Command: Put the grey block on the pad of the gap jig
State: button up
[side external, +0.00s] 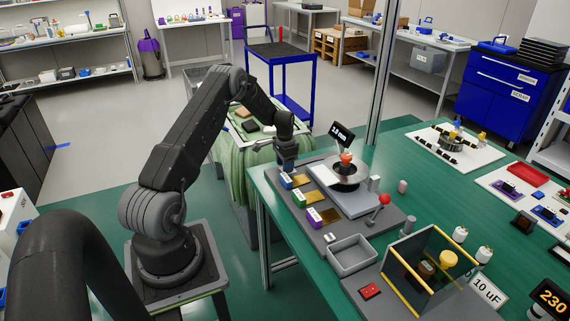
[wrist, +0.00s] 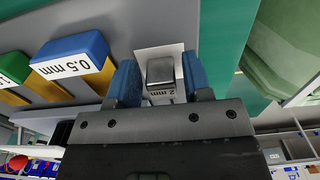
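The grey block (wrist: 160,72), marked "2 mm", shows in the wrist view with a pale plate behind it. My gripper (wrist: 157,85) has blue fingers on either side of the block; narrow gaps seem to separate them from it. In the side external view my gripper (side external: 287,167) points down at the far end of the block row and hides the grey block. The gap jig (side external: 362,204) stands to its right, with a round metal disc, a red-orange knob and a small display. A pale flat piece (side external: 323,174) lies on the jig's near side; I cannot tell whether it is the pad.
Blue (side external: 287,182), green (side external: 299,198) and purple (side external: 314,216) blocks with brass-coloured strips stand in a row beside the jig. The blue block (wrist: 72,52) reads "0.5 mm". A red-knobbed lever (side external: 384,199), an empty grey tray (side external: 352,256) and a yellow-edged frame (side external: 430,270) are nearer.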

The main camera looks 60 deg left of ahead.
jog(key=shift+o, duration=0.7)
notch_tip(320, 180, up, 12)
jog(key=w+d+r+t, duration=0.1)
jog(key=d+r, duration=1.1)
jog(key=s+d+r+t+y, duration=0.1)
jog(key=s+d+r, duration=0.1)
jog(key=d+r, duration=0.3)
jog(key=s+d+r+t, duration=0.1)
jog(key=s+d+r, duration=0.15)
jog(key=d, duration=0.55)
jog(key=s+d+t+h, duration=0.1)
jog(key=s+d+t, duration=0.1)
jog(key=s+d, duration=1.3)
jog(key=s, duration=0.3)
jog(key=shift+r+t, duration=0.2)
jog(key=shift+t, duration=0.1)
